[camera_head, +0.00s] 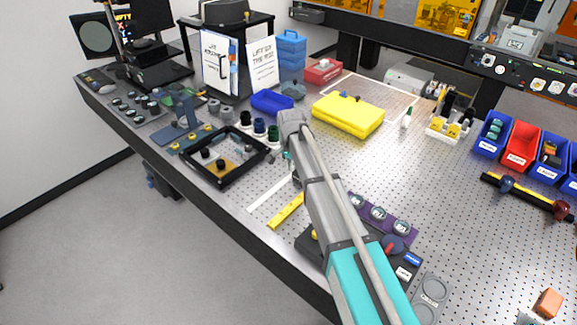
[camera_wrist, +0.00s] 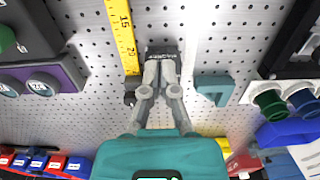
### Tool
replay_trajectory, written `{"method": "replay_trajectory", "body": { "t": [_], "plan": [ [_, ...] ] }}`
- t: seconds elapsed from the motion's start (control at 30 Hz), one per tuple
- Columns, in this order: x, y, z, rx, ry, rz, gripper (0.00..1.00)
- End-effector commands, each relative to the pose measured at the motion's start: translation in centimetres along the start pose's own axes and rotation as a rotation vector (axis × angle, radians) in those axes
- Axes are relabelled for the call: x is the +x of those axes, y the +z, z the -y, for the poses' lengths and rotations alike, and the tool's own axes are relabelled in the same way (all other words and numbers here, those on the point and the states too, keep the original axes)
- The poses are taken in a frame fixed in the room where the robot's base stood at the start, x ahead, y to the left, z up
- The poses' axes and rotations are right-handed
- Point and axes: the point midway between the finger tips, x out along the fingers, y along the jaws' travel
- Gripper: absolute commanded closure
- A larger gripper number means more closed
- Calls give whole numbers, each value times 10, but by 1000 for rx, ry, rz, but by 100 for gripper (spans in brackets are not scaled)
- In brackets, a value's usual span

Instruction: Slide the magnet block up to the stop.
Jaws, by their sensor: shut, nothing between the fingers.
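The magnet block (camera_wrist: 162,49) is a dark block with a pale label, at the upper middle of the wrist view. My gripper (camera_wrist: 162,58) is shut with nothing between its fingers. Its tips are right at the block's near side; whether they touch it I cannot tell. A teal L-shaped piece (camera_wrist: 213,86) stands to the right, apart from the block. A small black piece (camera_wrist: 131,85) is at the near end of the yellow ruler. I cannot tell for sure which piece is the stop. In the head view my arm hides the block and the fingertips.
The yellow ruler (camera_wrist: 121,30) lies left of the block; it also shows in the head view (camera_head: 286,211). A purple holder (camera_wrist: 62,68) with round parts is further left. A black-framed tray (camera_head: 225,158) and a white strip (camera_head: 268,193) are nearby.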

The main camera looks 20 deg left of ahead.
Motion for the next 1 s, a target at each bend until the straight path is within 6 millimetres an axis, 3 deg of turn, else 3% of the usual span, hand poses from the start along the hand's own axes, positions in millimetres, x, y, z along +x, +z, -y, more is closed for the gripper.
{"method": "replay_trajectory", "body": {
  "t": [0.17, 0.27, 0.6, 1.0],
  "plan": [
    [1, -13, -42, -19, 0, 0, 100],
    [2, -24, -77, -37, 0, 0, 100],
    [4, -49, -225, -132, 1, 0, 100],
    [7, -34, -387, -251, 1, 1, 100]
  ]
}}
